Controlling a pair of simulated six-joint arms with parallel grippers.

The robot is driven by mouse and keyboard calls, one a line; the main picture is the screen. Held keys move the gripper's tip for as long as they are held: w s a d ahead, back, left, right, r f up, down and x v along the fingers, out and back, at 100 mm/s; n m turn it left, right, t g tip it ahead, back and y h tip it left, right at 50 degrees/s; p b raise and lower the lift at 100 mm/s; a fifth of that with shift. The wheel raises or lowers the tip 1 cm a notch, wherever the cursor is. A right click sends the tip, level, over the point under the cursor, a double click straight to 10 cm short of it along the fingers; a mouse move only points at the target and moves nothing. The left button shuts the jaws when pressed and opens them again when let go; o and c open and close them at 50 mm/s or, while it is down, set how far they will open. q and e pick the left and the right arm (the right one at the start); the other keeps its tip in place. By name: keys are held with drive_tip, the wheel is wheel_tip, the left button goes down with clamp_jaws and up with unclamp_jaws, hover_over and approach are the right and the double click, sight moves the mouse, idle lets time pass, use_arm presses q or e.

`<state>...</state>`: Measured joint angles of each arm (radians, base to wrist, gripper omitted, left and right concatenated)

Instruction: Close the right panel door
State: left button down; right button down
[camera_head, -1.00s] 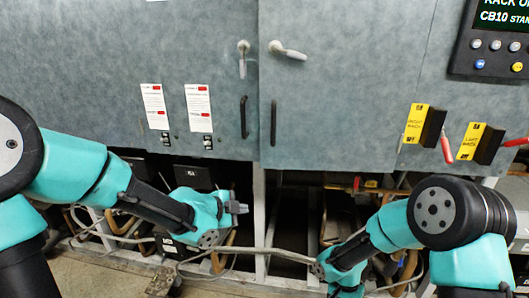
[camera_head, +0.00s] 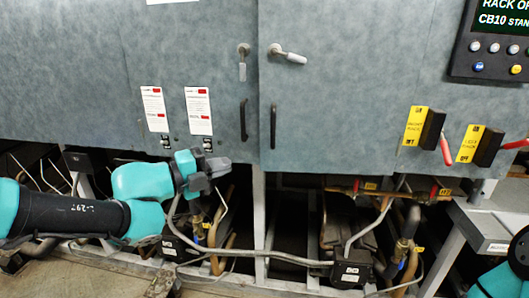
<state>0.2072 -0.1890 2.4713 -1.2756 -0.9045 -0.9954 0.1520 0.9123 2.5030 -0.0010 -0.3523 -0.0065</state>
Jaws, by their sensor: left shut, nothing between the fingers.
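The right panel door (camera_head: 345,110) is a grey-blue panel right of the central seam. It looks nearly flush with the left panel door (camera_head: 190,60); I cannot tell whether a small gap remains. Its lever handle (camera_head: 288,54) is turned almost sideways, and a black vertical pull (camera_head: 273,125) sits near its left edge. The left door's lever (camera_head: 243,62) points down. My left gripper (camera_head: 216,166) is shut and empty, in front of the left door's bottom edge, left of the right door. My right gripper is out of view; only part of that arm shows at bottom right.
Below the doors are a metal frame, pipes, cables and compressors (camera_head: 350,265). Two yellow-labelled black switch boxes (camera_head: 431,128) with red levers stick out at right. A control display (camera_head: 495,40) is at top right. The space before the right door is clear.

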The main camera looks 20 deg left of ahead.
sight(264, 141)
use_arm(q)
drive_tip(key=shift+w, duration=0.1)
drive_tip(key=x, duration=0.4)
drive_tip(key=w+a+x, duration=0.1)
drive_tip(key=x, duration=0.3)
drive_tip(key=w+a+x, duration=0.1)
drive_tip(key=x, duration=0.3)
drive_tip(key=shift+w+d+f, duration=0.1)
drive_tip(key=shift+w, duration=0.1)
idle(0.3)
drive_tip(key=shift+w+a, duration=0.3)
drive_tip(key=shift+w, duration=0.4)
drive_tip(key=shift+w+a, duration=0.3)
drive_tip(key=shift+w, duration=0.45)
drive_tip(key=shift+w+a, duration=0.35)
drive_tip(key=shift+w, duration=0.35)
